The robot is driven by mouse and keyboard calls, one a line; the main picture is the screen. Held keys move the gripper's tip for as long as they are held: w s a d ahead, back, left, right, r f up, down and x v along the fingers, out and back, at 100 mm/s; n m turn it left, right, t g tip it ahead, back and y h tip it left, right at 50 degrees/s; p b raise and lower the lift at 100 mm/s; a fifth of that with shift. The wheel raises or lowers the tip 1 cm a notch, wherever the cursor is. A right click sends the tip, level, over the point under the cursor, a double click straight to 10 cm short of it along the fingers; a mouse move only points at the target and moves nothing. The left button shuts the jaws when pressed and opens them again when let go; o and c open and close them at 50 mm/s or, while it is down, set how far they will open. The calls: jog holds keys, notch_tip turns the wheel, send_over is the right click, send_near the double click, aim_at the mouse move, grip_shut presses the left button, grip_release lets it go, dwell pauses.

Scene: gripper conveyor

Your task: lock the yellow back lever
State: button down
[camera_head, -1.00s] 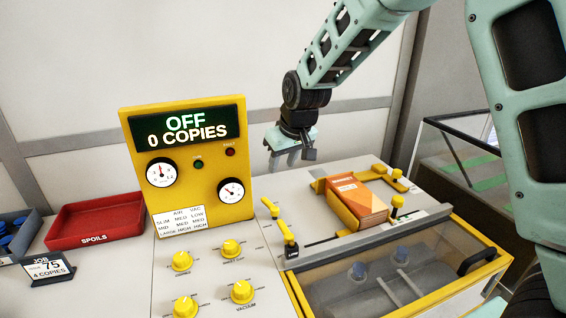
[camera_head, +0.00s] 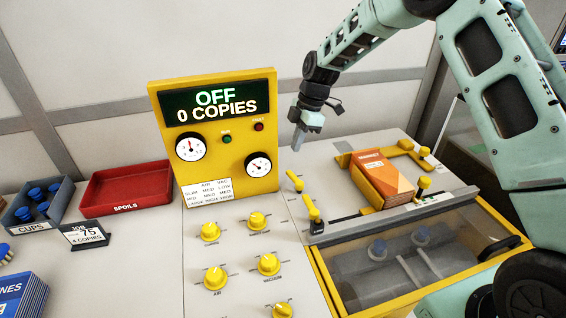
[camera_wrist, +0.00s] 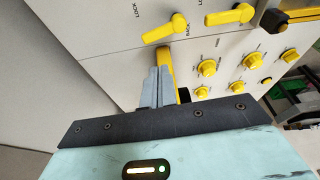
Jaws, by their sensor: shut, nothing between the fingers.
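The yellow back lever (camera_head: 295,181) is on the grey bench top, right of the yellow control panel. In the wrist view the back lever (camera_wrist: 165,28) lies between the printed words LOCK and BACK, slightly oblique. A second yellow lever (camera_head: 315,209) is in front of it, and shows right of it in the wrist view (camera_wrist: 230,15). My gripper (camera_head: 299,142) is above and behind the back lever, apart from it. In the wrist view its fingers (camera_wrist: 158,75) are together and empty, with the lever beyond their tips.
The yellow control panel (camera_head: 216,135), reading OFF and 0 COPIES, stands close to the left of my gripper. An orange box-like stack (camera_head: 382,181) sits in a yellow-cornered feeder to the right. Yellow knobs (camera_head: 257,221) cover the bench in front. A red spoils tray (camera_head: 126,188) is left.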

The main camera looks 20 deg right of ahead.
jog(key=n, duration=0.2)
jog(key=p, duration=0.5)
send_over(286, 185)
jog(key=shift+g, duration=0.3)
notch_tip(286, 185, down, 10)
jog(key=shift+r, duration=0.1)
